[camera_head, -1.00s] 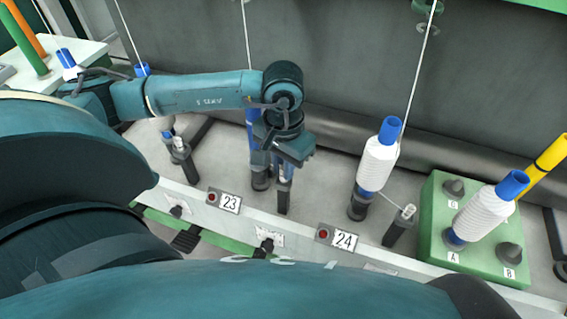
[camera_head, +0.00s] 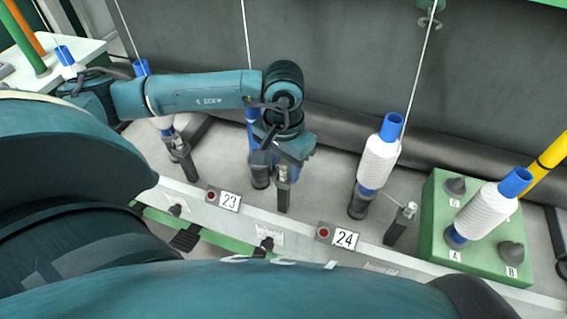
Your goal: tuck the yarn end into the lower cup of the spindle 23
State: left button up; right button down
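Spindle 23 (camera_head: 260,178) stands behind the plate marked 23 (camera_head: 230,201). A bare-looking blue tube (camera_head: 252,120) shows above it, partly behind my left arm. Its lower cup cannot be made out clearly. A thin white yarn (camera_head: 246,40) comes down from above and passes behind my arm; its end is hidden. My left gripper (camera_head: 284,172) points down just right of spindle 23, over the dark post (camera_head: 283,196) beside it. Its fingers are small and dark, so I cannot tell whether they are open or hold yarn. My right gripper is not in view.
Spindle 24 (camera_head: 377,164) holds a white bobbin to the right, with its post (camera_head: 400,228) beside it. A green block (camera_head: 440,200) with another bobbin stands farther right. Another post (camera_head: 180,150) stands left of spindle 23. A dark roller runs behind.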

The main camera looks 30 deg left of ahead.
pick_arm(q)
notch_tip(320, 180, up, 13)
jog(key=shift+p, duration=0.4)
jog(key=shift+r, duration=0.1)
dwell(0.4)
